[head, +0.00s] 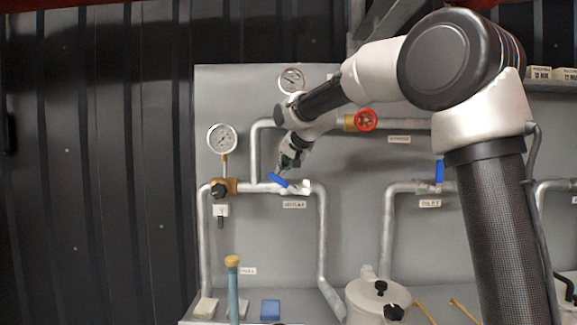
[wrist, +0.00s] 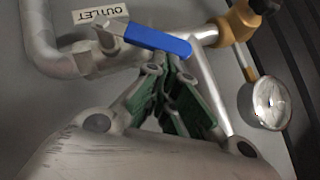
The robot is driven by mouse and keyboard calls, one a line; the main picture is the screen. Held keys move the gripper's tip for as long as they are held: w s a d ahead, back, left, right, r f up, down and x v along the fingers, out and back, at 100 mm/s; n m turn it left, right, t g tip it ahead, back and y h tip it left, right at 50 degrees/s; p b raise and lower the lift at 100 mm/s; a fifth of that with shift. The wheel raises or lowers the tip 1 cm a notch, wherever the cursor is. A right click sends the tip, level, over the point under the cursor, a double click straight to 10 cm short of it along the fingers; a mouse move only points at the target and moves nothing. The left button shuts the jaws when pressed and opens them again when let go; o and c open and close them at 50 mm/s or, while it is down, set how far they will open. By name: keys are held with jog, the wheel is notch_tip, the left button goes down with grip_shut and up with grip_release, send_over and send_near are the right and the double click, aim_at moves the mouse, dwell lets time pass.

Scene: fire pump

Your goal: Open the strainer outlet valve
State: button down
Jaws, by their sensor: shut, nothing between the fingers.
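The outlet valve has a blue lever (head: 278,180) on a horizontal grey pipe, above a small plate. The lever slants across the pipe line, its free end up and to the left. In the wrist view the blue lever (wrist: 157,39) runs from the valve stem at left toward the right, and the plate (wrist: 99,12) reads OUTLET upside down. My gripper (head: 286,164) is just above the lever in the head view. In the wrist view its green-padded fingers (wrist: 168,72) are shut with nothing between them, close to the lever. Whether they touch it I cannot tell.
A pressure gauge (head: 222,139) and a brass fitting with a black knob (head: 219,190) stand left of the valve. A red handwheel (head: 366,120) is up to the right. Another blue lever (head: 439,172) stands upright at the inlet. A white strainer pot (head: 365,303) is below.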

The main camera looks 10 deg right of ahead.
aim_at(271, 177)
jog(key=shift+w+a+f+n+g+h, duration=0.15)
jog(key=shift+a+f+n+h, duration=0.2)
jog(key=shift+a+h, duration=0.2)
jog(key=shift+w+a+f+n+g+h, duration=0.15)
jog(key=shift+a+f+n+h, duration=0.15)
jog(key=shift+a+h, duration=0.2)
jog(key=shift+a+f+n+g+h, duration=0.3)
jog(key=shift+a+f+n+h, duration=0.3)
jog(key=shift+h, duration=0.35)
jog(key=shift+a+f, duration=0.1)
jog(key=shift+f, duration=0.15)
jog(key=shift+a+f, duration=0.15)
jog(key=shift+f, duration=0.05)
jog(key=d+v, duration=0.1)
jog(key=v, duration=1)
jog(key=shift+s+a+r, duration=0.25)
jog(key=shift+a+r, duration=0.15)
jog(key=shift+a, duration=0.1)
